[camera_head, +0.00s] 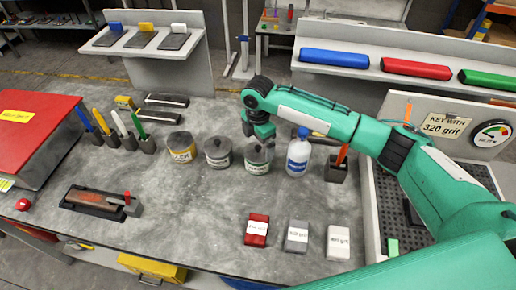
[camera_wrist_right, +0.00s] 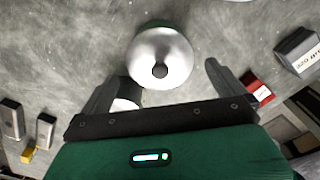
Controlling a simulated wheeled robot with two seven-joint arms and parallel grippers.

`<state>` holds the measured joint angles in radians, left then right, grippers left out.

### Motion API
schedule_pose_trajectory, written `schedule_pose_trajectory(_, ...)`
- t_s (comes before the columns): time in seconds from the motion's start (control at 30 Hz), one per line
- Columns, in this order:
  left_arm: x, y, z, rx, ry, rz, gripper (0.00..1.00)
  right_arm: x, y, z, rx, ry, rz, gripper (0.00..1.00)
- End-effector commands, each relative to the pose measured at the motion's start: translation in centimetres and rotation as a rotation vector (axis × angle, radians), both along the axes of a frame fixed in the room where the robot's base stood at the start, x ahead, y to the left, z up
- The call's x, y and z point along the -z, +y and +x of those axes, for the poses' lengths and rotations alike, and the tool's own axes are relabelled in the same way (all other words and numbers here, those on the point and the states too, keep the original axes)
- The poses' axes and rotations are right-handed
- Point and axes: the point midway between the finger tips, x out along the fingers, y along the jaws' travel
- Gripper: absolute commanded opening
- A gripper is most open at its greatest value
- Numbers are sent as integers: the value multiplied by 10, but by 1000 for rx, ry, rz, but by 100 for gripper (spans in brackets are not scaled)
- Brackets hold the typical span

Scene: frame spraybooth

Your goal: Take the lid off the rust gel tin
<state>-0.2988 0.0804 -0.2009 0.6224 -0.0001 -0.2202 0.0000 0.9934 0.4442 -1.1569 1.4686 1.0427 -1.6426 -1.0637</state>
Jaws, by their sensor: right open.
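Three lidded tins stand in a row on the grey bench: a yellow-labelled tin (camera_head: 182,154), a grey one (camera_head: 217,153) and a green-labelled one (camera_head: 257,165). Their small label text is hard to read, so I cannot confirm which is the rust gel tin. My right gripper (camera_head: 257,132) is above the green-labelled tin. In the right wrist view, a round metallic lid (camera_wrist_right: 178,46) with a dark knob (camera_wrist_right: 160,71) sits on a green-edged tin. The right gripper (camera_wrist_right: 165,74) is open, its fingers apart on either side, holding nothing. My left gripper is not in view.
A white bottle (camera_head: 298,154) with a blue label stands close right of the green-labelled tin. A dark holder (camera_head: 337,172) stands beyond it. Red (camera_head: 257,229), grey (camera_head: 297,236) and white (camera_head: 338,242) blocks lie in front. The bench between is clear.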

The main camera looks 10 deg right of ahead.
Motion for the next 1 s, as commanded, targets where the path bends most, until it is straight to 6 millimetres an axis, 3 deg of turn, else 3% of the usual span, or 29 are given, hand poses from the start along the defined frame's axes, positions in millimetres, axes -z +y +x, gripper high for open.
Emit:
schedule_pose_trajectory(0.2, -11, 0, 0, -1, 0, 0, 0, 22, 0, 0, -1, 1, 0, 100)
schedule_pose_trajectory(0.43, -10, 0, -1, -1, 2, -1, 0, 24, 0, 0, -1, 0, 0, 100)
schedule_pose_trajectory(0.63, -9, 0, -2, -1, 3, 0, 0, 24, 0, 0, -1, -1, 0, 63)
schedule_pose_trajectory(1.0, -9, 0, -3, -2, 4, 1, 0, 23, 0, 0, -1, -1, 0, 62)
